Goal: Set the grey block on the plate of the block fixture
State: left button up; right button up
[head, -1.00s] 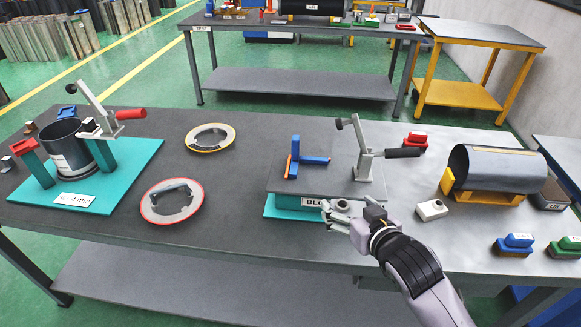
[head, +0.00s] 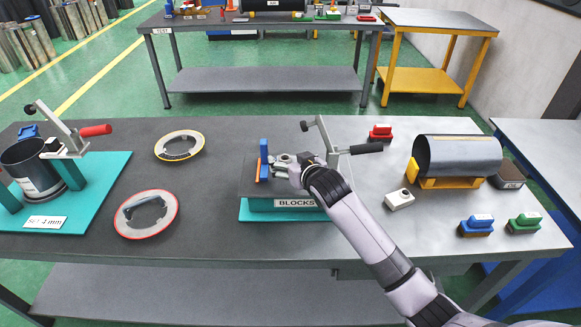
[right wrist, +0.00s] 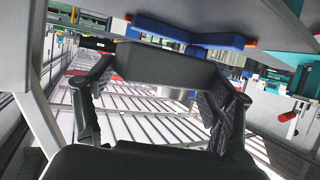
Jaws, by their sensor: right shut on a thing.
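The block fixture has a grey plate (head: 248,178) on a teal base (head: 262,214) marked "BLOCKS". A blue stop (head: 264,150) with orange edges stands at the plate's left part; it also shows in the right wrist view (right wrist: 190,35). My right gripper (head: 280,163) is over the plate, just right of the blue stop. In the right wrist view its fingers are shut on a dark grey block (right wrist: 155,64). The block is close to the plate and stop, but I cannot tell if it touches them. In the head view the gripper largely hides it. My left gripper is not in view.
A toggle clamp (head: 324,142) with a black handle stands at the plate's right, close by my right gripper. A white box (head: 399,200) and a dark cylinder on a yellow cradle (head: 450,184) are further right.

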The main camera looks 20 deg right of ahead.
jog(key=shift+w+r, duration=0.15)
jog(key=shift+w, duration=0.1)
notch_tip(320, 180, down, 3)
jog(key=shift+s+r+p, duration=0.1)
jog(key=shift+r+p, duration=0.05)
jog(key=shift+p, duration=0.4)
jog(key=shift+f, duration=0.35)
jog(key=shift+f, duration=0.1)
jog(key=o, duration=1.9)
jog(key=shift+f, duration=0.15)
jog(key=shift+s, duration=0.15)
jog(key=b+v, duration=0.1)
jog(key=v, duration=1.1)
